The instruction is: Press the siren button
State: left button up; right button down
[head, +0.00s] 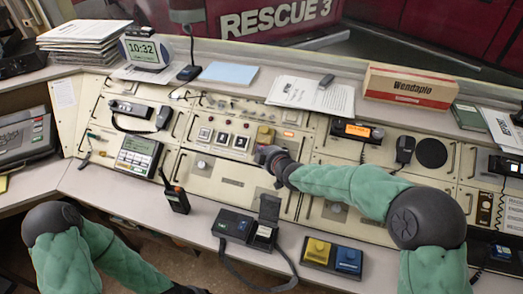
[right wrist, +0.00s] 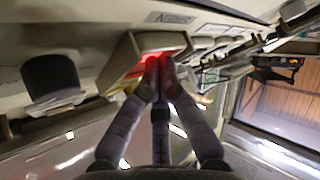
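A red-lit patch (right wrist: 158,55) shows in the right wrist view, on a pale raised housing (right wrist: 122,58). I cannot read a siren label on it. My right gripper's fingertips (right wrist: 160,68) are together, right at the red glow; whether they touch it I cannot tell. In the head view the right gripper (head: 270,158) is over the middle of the console, just below a yellow button (head: 265,135), and hides the panel under it. Small square buttons (head: 222,137) with red marks sit to its left. My left arm is at the lower left; its gripper is out of frame.
A black device with a raised lid (head: 264,233) and a box with yellow (head: 317,250) and blue (head: 348,260) buttons stand on the front ledge. A radio (head: 176,199) stands left of them. A microphone (head: 187,72), papers (head: 311,94) and a Wendaplo box (head: 410,86) line the back shelf.

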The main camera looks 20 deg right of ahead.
dwell(0.5)
jog(key=shift+s+a+r+p, duration=0.2)
jog(key=shift+s+r+p, duration=0.15)
jog(key=shift+r+p, duration=0.35)
jog(key=r+p, duration=0.1)
jog(key=s+a+r+p, duration=0.1)
jog(key=p, duration=0.1)
jog(key=s+r+p, duration=0.1)
jog(key=r, duration=0.1)
jog(key=shift+s+a+p, duration=0.15)
jog(key=shift+a+p, duration=0.15)
jog(key=shift+p, duration=0.05)
